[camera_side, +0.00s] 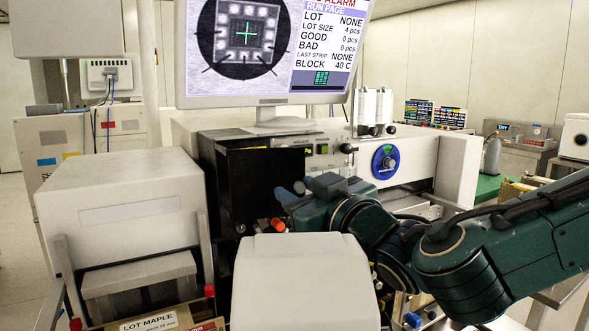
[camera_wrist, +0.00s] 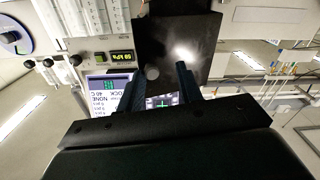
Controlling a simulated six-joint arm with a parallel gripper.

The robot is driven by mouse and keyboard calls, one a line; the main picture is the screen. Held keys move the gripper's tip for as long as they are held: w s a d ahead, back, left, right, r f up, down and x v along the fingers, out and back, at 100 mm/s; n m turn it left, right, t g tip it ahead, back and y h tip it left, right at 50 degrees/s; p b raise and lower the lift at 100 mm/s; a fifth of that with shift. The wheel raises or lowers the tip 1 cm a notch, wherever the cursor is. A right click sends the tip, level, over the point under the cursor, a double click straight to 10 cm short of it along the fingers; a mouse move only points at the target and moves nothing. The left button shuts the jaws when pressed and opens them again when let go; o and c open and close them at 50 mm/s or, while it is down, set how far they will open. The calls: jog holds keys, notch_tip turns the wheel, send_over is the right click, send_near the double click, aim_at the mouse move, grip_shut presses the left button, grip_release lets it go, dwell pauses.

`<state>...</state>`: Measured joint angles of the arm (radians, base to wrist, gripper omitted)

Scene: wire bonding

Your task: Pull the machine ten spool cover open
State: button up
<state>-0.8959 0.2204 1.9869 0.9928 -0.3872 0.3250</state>
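The spool cover appears to be the black box-like panel (camera_side: 262,178) on the machine's front, left of the control panel. It looks closed.
A monitor (camera_side: 270,50) stands above the machine. A blue dial (camera_side: 385,161) is to the right. A pale rounded housing (camera_side: 300,285) stands in front, below my gripper, and a large grey-white housing (camera_side: 120,215) is on the left. An orange-red knob (camera_side: 278,225) sits below the gripper.

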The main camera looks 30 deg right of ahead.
jog(key=shift+o, duration=0.2)
jog(key=shift+d+r, duration=0.1)
jog(key=shift+r, duration=0.05)
jog(key=shift+r, duration=0.6)
notch_tip(320, 180, up, 19)
jog(key=shift+f, duration=0.2)
dwell(0.4)
